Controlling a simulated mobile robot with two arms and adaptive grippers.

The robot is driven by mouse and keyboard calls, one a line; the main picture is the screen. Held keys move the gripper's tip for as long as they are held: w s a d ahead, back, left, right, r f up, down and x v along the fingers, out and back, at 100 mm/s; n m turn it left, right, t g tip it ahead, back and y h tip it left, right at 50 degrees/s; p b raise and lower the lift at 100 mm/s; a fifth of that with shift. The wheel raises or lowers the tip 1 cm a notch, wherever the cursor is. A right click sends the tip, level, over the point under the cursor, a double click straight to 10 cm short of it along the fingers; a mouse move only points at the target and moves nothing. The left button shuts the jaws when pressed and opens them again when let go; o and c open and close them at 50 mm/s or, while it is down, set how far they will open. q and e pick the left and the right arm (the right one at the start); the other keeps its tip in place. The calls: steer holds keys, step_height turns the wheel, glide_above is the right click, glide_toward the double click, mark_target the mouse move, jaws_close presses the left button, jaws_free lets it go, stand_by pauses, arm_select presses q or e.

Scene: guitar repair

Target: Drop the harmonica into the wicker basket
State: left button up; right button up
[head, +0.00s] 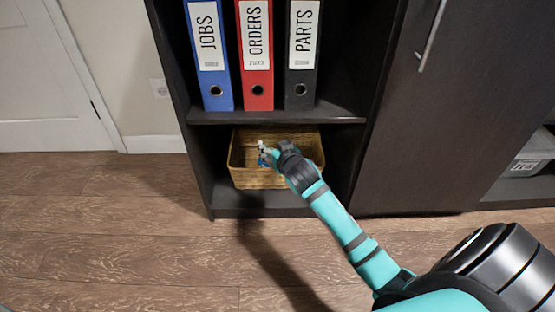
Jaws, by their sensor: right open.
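The wicker basket (243,178) stands on the bottom shelf of the dark shelf unit. My right arm reaches down into the shelf space, and my right gripper (264,154) is over the basket's opening, open. Small blue and white shapes show at its fingertips; I cannot tell whether they are parts of the gripper or something else. I cannot make out the harmonica. The hand and forearm hide part of the basket's inside and its right front. My left gripper is not in view.
Blue (210,88), red (256,90) and black (301,88) binders stand on the shelf board (340,116) above the basket. A closed dark cabinet door (460,130) is to the right. A grey bin (532,160) sits at the far right. The wooden floor in front is clear.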

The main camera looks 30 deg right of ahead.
steer(key=s+a+r, duration=0.2)
steer(key=a+r, duration=0.2)
steer(key=r, duration=0.1)
steer(key=s+a+r+n+y, duration=0.1)
steer(key=s+a+r, duration=0.1)
steer(key=a+r, duration=0.2)
step_height(320, 180, up, 2)
steer(key=shift+s+y, duration=0.3)
steer(key=shift+s, duration=0.1)
